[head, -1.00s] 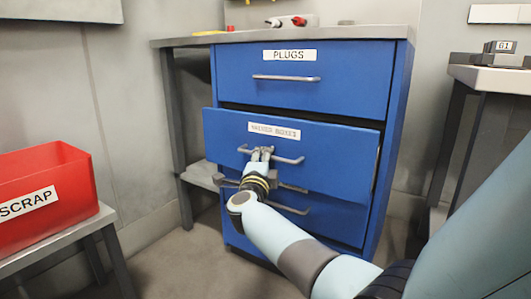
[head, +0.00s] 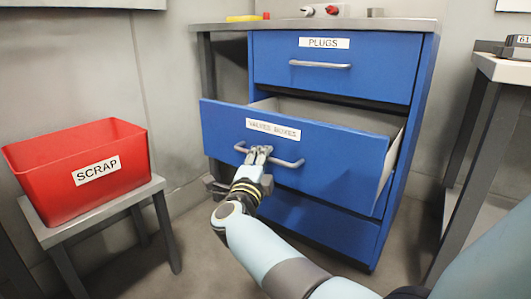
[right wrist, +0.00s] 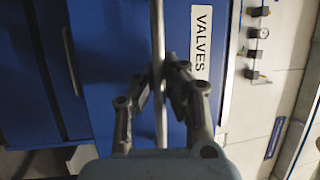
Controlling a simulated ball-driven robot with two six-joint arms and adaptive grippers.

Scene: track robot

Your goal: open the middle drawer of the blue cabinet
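The blue cabinet (head: 265,65) stands ahead with its middle drawer (head: 345,160) pulled partway out; the drawer's pale inside shows behind its front. The drawer front bears a label ending in "BOXES" and a metal bar handle (head: 288,163). My right gripper (head: 258,152) is at the left part of this handle. In the right wrist view the fingers (right wrist: 161,85) close around the handle bar (right wrist: 158,40), next to a "VALVES" label (right wrist: 201,42). The top drawer (head: 335,75), marked "PLUGS", is shut. The bottom drawer is partly hidden. My left gripper is not in view.
A red bin (head: 75,170) marked "SCRAP" stands on a small grey table (head: 150,192) at the left. Another grey table (head: 500,70) stands at the right. Small items lie on the cabinet's worktop (head: 400,24). Grey floor shows between the left table and cabinet.

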